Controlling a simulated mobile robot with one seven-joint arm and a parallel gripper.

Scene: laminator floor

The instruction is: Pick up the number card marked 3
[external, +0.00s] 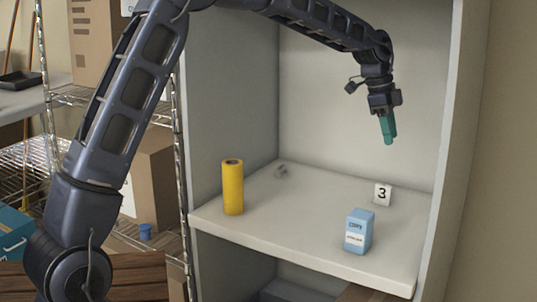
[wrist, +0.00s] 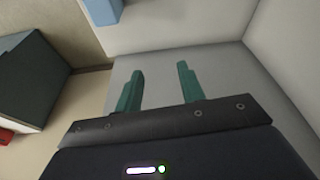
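The number card marked 3 (external: 382,195) is a small white card with a black digit. It stands on the shelf board (external: 290,222) toward the right, behind the blue box. My gripper (external: 389,140) has green fingers and hangs in the air above the card, apart from it. In the wrist view my gripper (wrist: 160,84) shows its two fingers spread with nothing between them. The card does not show in the wrist view.
A blue box (external: 359,232) stands near the shelf's front edge; a blue thing (wrist: 103,11) shows in the wrist view. A yellow cylinder (external: 232,187) stands at the left. A small grey object (external: 281,171) lies at the back. Walls enclose the shelf; its middle is clear.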

